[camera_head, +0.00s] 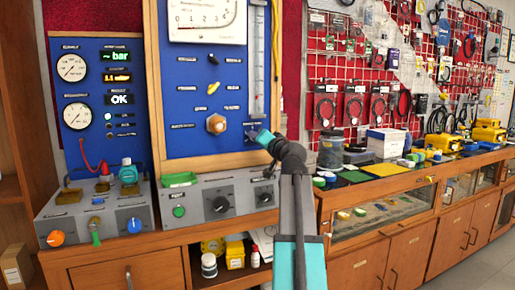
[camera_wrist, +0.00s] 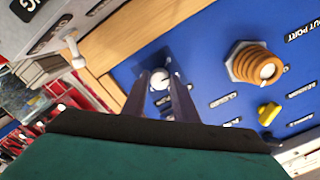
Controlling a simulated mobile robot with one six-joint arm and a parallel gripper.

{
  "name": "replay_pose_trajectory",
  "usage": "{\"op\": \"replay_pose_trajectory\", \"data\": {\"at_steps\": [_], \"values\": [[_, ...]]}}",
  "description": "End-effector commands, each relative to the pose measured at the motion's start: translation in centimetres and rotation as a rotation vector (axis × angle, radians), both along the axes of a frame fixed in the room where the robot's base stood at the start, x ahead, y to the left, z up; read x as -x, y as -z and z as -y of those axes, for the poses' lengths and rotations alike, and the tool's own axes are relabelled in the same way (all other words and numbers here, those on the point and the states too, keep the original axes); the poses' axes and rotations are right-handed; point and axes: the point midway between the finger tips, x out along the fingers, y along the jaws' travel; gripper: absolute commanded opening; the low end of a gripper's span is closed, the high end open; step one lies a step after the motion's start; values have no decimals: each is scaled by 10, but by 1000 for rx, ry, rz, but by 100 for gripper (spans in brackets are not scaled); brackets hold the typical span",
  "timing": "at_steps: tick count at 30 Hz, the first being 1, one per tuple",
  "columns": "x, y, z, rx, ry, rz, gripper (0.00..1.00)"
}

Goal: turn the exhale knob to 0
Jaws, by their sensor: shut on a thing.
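My gripper (camera_head: 262,135) reaches the lower right of the blue panel, and its two fingers show in the wrist view (camera_wrist: 160,86). The fingers are closed around a small knob with a pale round face (camera_wrist: 160,79), set in the panel. The gripper hides most of this knob in the head view. Its label is not legible, so I cannot confirm from the lettering that it is the exhale knob, nor read its setting. A dark base shows behind it.
A brass hex fitting (camera_head: 216,124) sticks out left of my gripper, with a yellow knob (camera_head: 213,88) above it. A black knob (camera_head: 213,58) is higher up. The wooden panel frame (camera_wrist: 103,55) is close to my fingers. A grey control box (camera_head: 222,199) stands below.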

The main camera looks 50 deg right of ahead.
Motion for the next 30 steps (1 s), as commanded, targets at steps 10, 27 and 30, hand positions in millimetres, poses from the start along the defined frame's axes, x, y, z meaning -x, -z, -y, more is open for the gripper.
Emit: {"op": "replay_pose_trajectory", "data": {"at_steps": [10,27,30], "values": [[-1,5,-1,301,-4,-125,4],[-1,3,-1,589,-6,-243,4],[-1,3,-1,598,-6,-247,4]]}}
